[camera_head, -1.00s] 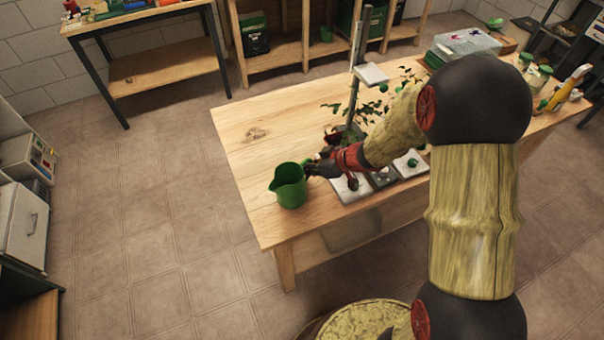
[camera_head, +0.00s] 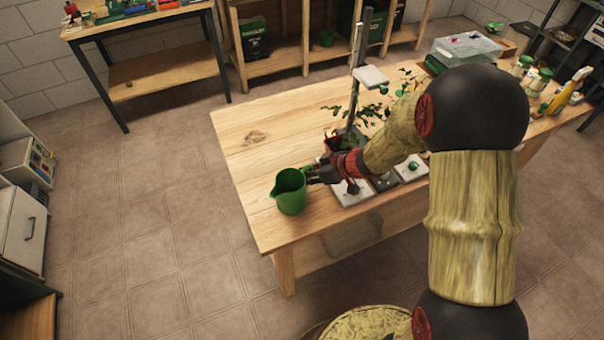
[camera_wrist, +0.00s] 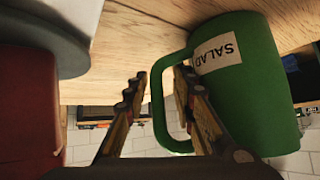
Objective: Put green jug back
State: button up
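The green jug (camera_head: 290,193) stands upright on the wooden table near its front left corner. In the wrist view the jug (camera_wrist: 245,95) fills the right side, with a white label reading SALAD. My gripper (camera_head: 311,175) is just right of the jug, at its handle side. In the wrist view my gripper (camera_wrist: 158,82) has its fingers apart, with the jug's handle (camera_wrist: 158,100) between them. A gap shows between the left finger and the handle; whether the right finger touches it is unclear.
White and dark square plates (camera_head: 353,192) lie right of the jug under my arm. A metal post (camera_head: 356,80) and leafy seedlings (camera_head: 345,113) stand behind my gripper. A red object (camera_wrist: 28,110) is close on the left in the wrist view. The table's left part is clear.

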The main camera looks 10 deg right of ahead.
jog(key=s+d+r+m+t+h+p, duration=0.25)
jog(key=d+r, duration=0.35)
jog(key=r, duration=0.4)
jog(key=s+d+r+m+t+h+p, duration=0.15)
jog(key=d+r+h, duration=0.25)
jog(key=d+r, duration=0.4)
jog(key=s+d+r+m+t+h+p, duration=0.15)
jog(key=d+r+h, duration=0.3)
jog(key=r, duration=0.65)
jog(key=s+a+r+m+g+y, duration=0.1)
jog(key=s+a, duration=0.3)
jog(key=s, duration=0.7)
jog(key=s+a+r+m+g+y, duration=0.1)
jog(key=s+a+m+g+y, duration=0.1)
jog(key=s, duration=1)
jog(key=shift+s+a+r+m+g, duration=0.2)
jog(key=shift+a+m+g, duration=0.45)
jog(key=shift+a+g, duration=0.55)
jog(key=shift+d, duration=0.25)
